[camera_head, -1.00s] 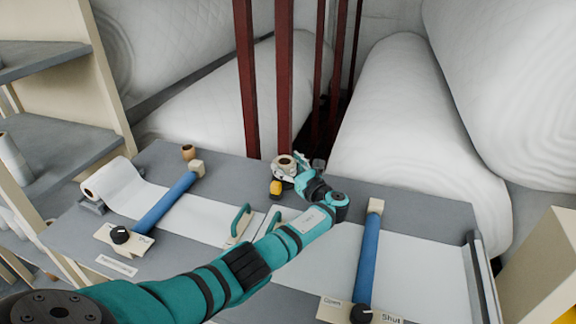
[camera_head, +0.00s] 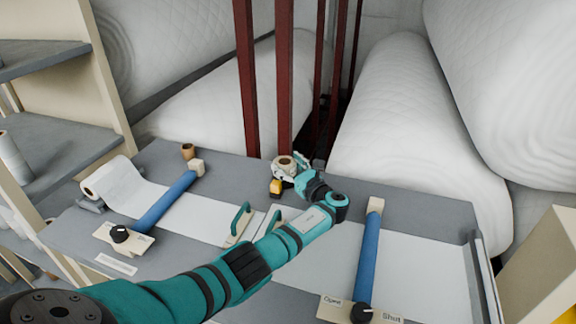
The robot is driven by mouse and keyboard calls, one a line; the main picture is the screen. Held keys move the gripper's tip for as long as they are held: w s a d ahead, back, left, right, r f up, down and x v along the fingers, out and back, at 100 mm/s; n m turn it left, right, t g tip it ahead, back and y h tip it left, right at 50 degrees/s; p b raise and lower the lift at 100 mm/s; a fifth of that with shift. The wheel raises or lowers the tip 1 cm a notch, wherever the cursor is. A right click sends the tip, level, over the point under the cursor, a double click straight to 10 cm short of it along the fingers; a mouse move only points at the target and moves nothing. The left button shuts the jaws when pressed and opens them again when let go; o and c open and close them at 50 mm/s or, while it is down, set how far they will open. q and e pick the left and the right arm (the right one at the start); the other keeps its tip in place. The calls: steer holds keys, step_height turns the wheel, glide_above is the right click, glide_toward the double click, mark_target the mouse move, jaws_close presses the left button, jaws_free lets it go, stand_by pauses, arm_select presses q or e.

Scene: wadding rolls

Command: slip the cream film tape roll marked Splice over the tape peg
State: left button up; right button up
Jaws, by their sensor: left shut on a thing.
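The cream tape roll (camera_head: 284,161) is at the back middle of the grey table, its round opening facing up. My left gripper (camera_head: 291,169) is shut on it, with pale fingers around its side. Any marking on the roll is too small to read. I cannot make out the tape peg; the roll and gripper may hide it. I cannot tell whether the roll is around a peg or above the table. My right gripper is not in view.
A brown roll (camera_head: 188,151) stands at the back left. Blue bars (camera_head: 168,201) cross white sheets. A green handle (camera_head: 240,220) stands near my forearm. Dark red posts (camera_head: 284,80) rise behind the table.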

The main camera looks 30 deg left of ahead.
arm_select(q)
steer(key=shift+f+b, duration=0.4)
steer(key=shift+f, duration=0.15)
steer(key=o, duration=0.9)
